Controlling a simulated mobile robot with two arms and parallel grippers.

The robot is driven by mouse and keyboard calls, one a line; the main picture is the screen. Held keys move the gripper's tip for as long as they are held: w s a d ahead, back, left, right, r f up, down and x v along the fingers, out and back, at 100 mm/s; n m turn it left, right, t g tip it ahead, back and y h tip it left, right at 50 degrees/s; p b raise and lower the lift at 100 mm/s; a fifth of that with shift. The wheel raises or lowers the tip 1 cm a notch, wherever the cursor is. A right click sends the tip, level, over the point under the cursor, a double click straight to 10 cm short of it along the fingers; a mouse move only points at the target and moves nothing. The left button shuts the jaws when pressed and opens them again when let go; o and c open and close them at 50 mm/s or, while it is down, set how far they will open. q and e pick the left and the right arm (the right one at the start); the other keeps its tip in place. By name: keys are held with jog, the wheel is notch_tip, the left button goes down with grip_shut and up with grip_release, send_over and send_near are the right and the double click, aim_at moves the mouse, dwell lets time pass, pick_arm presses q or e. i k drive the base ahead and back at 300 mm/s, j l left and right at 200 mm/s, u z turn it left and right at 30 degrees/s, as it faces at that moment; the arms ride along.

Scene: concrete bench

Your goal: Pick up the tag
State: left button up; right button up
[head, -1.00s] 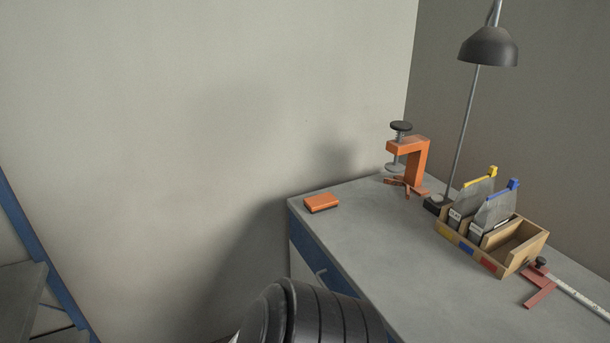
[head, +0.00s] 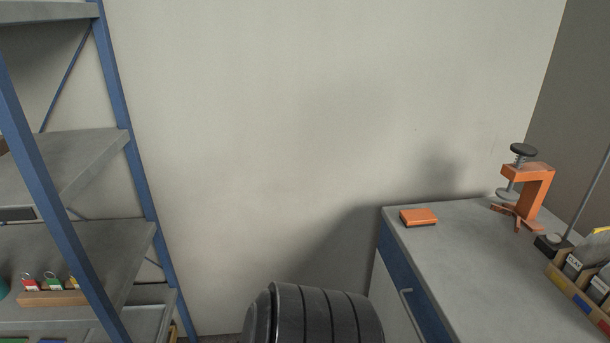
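I cannot make out for certain which thing is the tag. On the left shelf, small lock-shaped pieces with metal loops stand in a wooden strip (head: 55,298): a red one (head: 31,283), a green one (head: 54,282) and a yellow one (head: 73,283) partly hidden by the blue post. At the right edge, a wooden box (head: 577,291) holds grey pieces with white labels (head: 573,263), cut off by the frame. Neither of my grippers is in view. A black ribbed part of my own arm shows at the bottom middle.
A grey shelf rack with blue posts (head: 121,110) stands at the left. The grey bench (head: 460,265) at the right carries an orange block (head: 418,217), an orange clamp (head: 534,190) and a lamp pole (head: 588,196). The bench's front middle is clear.

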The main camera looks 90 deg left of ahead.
aim_at(32, 285)
jog(key=u, duration=2.6)
jog(key=l+u, duration=0.2)
jog(key=u, duration=0.3)
jog(key=k+l+u, duration=0.1)
jog(key=u, duration=0.4)
jog(key=k+l+u, duration=0.1)
jog(key=u, duration=0.4)
jog(key=k+l+u, duration=0.1)
jog(key=u, duration=0.4)
